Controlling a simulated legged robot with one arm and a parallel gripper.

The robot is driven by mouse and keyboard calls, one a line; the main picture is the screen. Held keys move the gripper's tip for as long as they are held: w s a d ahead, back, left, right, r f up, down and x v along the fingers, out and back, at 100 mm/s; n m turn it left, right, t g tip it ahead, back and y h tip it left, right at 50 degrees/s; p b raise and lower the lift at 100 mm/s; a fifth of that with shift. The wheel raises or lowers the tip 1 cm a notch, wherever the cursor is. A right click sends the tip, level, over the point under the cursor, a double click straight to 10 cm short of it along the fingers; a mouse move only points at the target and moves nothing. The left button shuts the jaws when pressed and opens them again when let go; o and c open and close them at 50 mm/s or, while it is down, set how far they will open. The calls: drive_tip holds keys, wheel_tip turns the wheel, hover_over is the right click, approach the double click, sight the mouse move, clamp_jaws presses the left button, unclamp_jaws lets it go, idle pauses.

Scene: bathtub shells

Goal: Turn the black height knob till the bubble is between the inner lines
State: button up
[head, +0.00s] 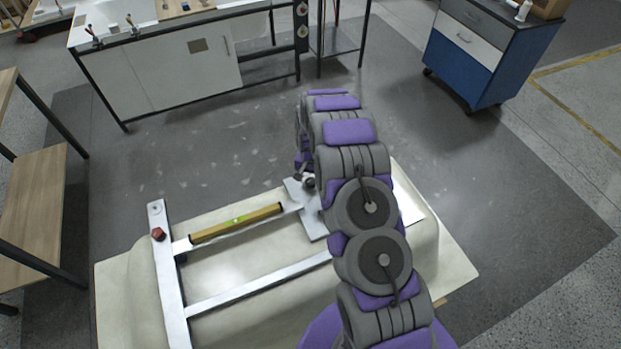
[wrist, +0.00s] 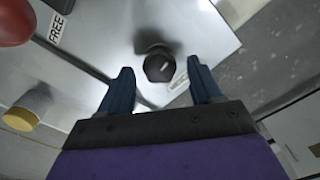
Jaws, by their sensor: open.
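The black height knob (wrist: 159,66) stands on a pale metal plate (wrist: 105,30) in the wrist view. A small white mark shows on the knob. My gripper (wrist: 163,80) is open, with one blue finger on each side of the knob in the picture; I cannot tell whether either finger touches it. In the head view my arm hides most of the knob area on the plate (head: 316,222). A yellow spirit level (head: 238,222) lies along a metal bar, its green vial (head: 239,219) near the middle. The bubble is too small to read.
The frame rests on a cream bathtub shell (head: 130,270). A red knob (head: 158,234) sits at the frame's left end. A "FREE" label (wrist: 57,27) shows on the plate.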

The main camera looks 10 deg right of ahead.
sight(310, 180)
drive_tip(key=shift+f, duration=0.4)
drive_tip(key=c, duration=1)
drive_tip(key=shift+r+n, duration=0.1)
drive_tip(key=shift+n, duration=1.5)
drive_tip(key=shift+c, duration=0.2)
drive_tip(key=o, duration=1)
drive_tip(key=shift+o, duration=0.2)
wheel_tip(310, 180, up, 17)
drive_tip(key=shift+p, duration=0.3)
drive_tip(key=shift+r, duration=0.1)
